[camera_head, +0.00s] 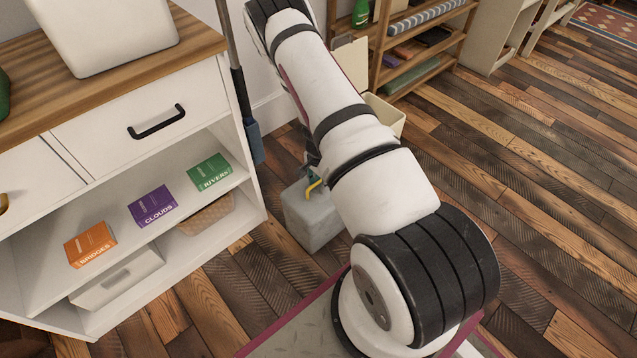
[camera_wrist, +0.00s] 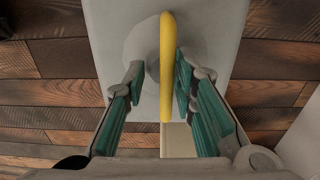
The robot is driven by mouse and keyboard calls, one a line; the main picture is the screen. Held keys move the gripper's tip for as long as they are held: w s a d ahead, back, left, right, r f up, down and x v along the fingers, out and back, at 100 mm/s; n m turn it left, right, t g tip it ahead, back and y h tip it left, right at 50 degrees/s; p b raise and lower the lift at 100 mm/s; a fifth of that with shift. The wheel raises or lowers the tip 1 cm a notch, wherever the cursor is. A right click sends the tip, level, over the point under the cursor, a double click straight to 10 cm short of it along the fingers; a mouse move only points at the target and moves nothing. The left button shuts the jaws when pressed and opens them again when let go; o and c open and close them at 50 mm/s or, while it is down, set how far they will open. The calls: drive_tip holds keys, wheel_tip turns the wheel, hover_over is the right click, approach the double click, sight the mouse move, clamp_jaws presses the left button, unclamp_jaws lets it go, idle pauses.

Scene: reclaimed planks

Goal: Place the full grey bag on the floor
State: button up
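The grey bag (camera_head: 312,222) is a boxy grey block with a yellow handle (camera_head: 316,187). In the head view it appears upright on the plank floor (camera_head: 270,275), beside the white shelf unit. The bag fills the top middle of the wrist view (camera_wrist: 220,25), its yellow loop (camera_wrist: 167,60) rising toward the camera. My gripper (camera_wrist: 158,72) has its green fingers on both sides of the loop. A gap shows at the left finger; the right finger is very close to the loop, and I cannot tell if they touch. In the head view my arm hides most of the gripper.
The white shelf unit (camera_head: 235,213) with several small boxes stands at left. A broom-like pole (camera_head: 238,90) leans at its end. A cream bin (camera_head: 388,113) stands behind my arm, near a wooden rack (camera_head: 452,55). The floor at right (camera_head: 560,200) is clear.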

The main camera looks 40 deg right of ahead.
wheel_tip(320, 180, up, 12)
drive_tip(key=p, duration=0.5)
drive_tip(key=w+a+r+n+t+y, duration=0.1)
drive_tip(key=w+a+r+n, duration=0.1)
drive_tip(key=a+r, duration=0.5)
drive_tip(key=w+a+r+n+y, duration=0.15)
drive_tip(key=a+r, duration=0.25)
drive_tip(key=r, duration=0.8)
drive_tip(key=s+a+r+n+y, duration=0.1)
drive_tip(key=s+a+r+n, duration=0.2)
drive_tip(key=r, duration=0.4)
drive_tip(key=s+a+r+n, duration=0.2)
drive_tip(key=s+a+r, duration=0.1)
drive_tip(key=a+r, duration=0.3)
drive_tip(key=s+a+r+n, duration=0.2)
drive_tip(key=s+r+n, duration=0.1)
drive_tip(key=s+r, duration=0.35)
drive_tip(key=s+a+r+n, duration=0.2)
drive_tip(key=s+r, duration=0.3)
drive_tip(key=s, duration=0.3)
drive_tip(key=s+d+r+n+h, duration=0.1)
drive_tip(key=s+d+n+h, duration=0.1)
drive_tip(key=s, duration=1.3)
drive_tip(key=shift+n+g+h, duration=0.3)
drive_tip(key=shift+n+h, duration=0.45)
drive_tip(key=shift+n, duration=0.3)
